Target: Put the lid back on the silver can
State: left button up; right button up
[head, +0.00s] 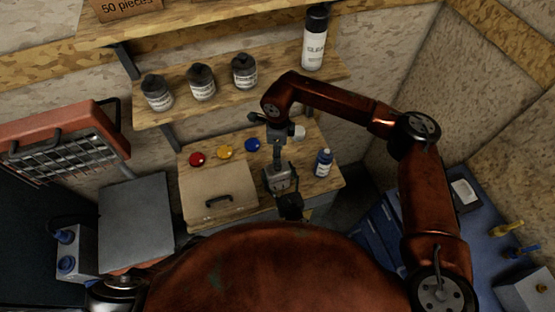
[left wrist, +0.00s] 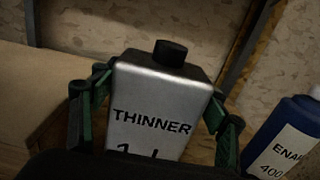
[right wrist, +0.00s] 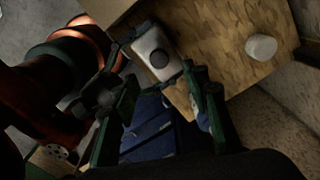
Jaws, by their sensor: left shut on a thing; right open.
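The silver can, labelled THINNER, stands in front of my left gripper in the left wrist view (left wrist: 155,100). A short black cap (left wrist: 170,52) sits on its top. My left gripper (head: 289,203) is shut on the can (head: 281,180), its green fingers on both sides. In the right wrist view, the can's top (right wrist: 150,45) with the dark round cap (right wrist: 159,58) shows from above. My right gripper (right wrist: 157,78) is open over the can, its fingers apart and nothing visibly held. Whether the cap is fully seated cannot be told.
A white round object (right wrist: 260,47) lies on the bench beyond the can. A blue bottle (head: 323,163) stands right of it, and a cardboard box (head: 220,180) left. Red (head: 197,159), yellow (head: 225,152) and blue (head: 252,145) round items lie behind. A shelf with dark jars (head: 201,82) hangs above.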

jog(key=shift+r, duration=2)
pick_arm(q)
jog(key=o, duration=2.4)
jog(key=shift+o, duration=0.2)
jog(key=v, duration=1.2)
